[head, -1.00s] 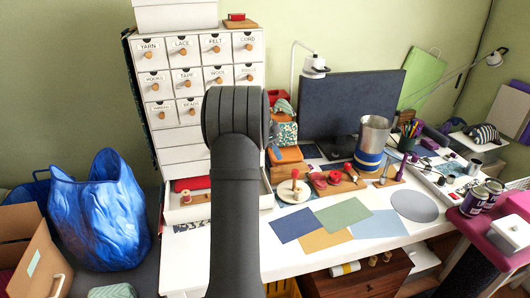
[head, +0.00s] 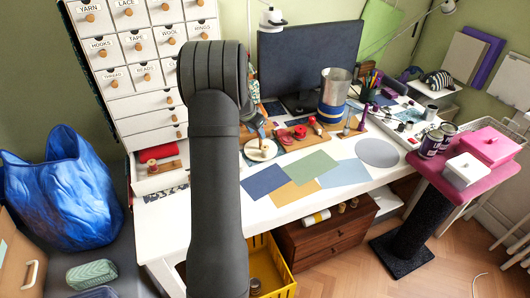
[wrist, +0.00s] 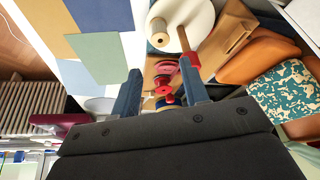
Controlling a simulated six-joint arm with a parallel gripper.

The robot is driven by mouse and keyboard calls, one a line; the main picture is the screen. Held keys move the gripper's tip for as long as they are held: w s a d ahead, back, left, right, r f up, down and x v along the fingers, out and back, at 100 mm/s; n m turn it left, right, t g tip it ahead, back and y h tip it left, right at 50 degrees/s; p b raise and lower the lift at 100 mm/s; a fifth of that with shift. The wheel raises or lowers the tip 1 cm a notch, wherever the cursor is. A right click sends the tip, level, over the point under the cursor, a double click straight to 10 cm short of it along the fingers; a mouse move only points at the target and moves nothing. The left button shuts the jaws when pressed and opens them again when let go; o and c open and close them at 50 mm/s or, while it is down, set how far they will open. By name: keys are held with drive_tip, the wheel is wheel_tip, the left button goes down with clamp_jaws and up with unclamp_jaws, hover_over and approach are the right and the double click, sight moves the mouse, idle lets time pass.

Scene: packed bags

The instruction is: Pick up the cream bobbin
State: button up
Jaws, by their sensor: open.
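A cream bobbin (wrist: 159,39) with a dark centre hole shows in the wrist view, at the edge of a round cream disc (wrist: 199,16). I cannot tell whether it rests on the disc. A brown peg (wrist: 184,40) stands beside it. My gripper (wrist: 161,78) is open, its two blue fingers apart with nothing held between them. The bobbin appears just beyond the fingertips, apart from them. In the head view the disc (head: 261,151) lies on the white desk, and my gripper (head: 259,128) is near it, partly hidden by my arm. I cannot make out the bobbin clearly there.
Red spools (wrist: 163,90) lie near the fingers. A metal cup (head: 335,90), monitor (head: 305,62) and white drawer unit (head: 145,106) stand around the desk. Coloured sheets (head: 306,168) lie flat at the front. Small spools sit on the brown cabinet (head: 310,242) below.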

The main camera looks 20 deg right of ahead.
sight(265, 149)
drive_tip(key=x, duration=1.3)
drive_tip(key=shift+d+f, duration=0.15)
drive_tip(key=shift+f, duration=0.2)
drive_tip(key=c, duration=0.7)
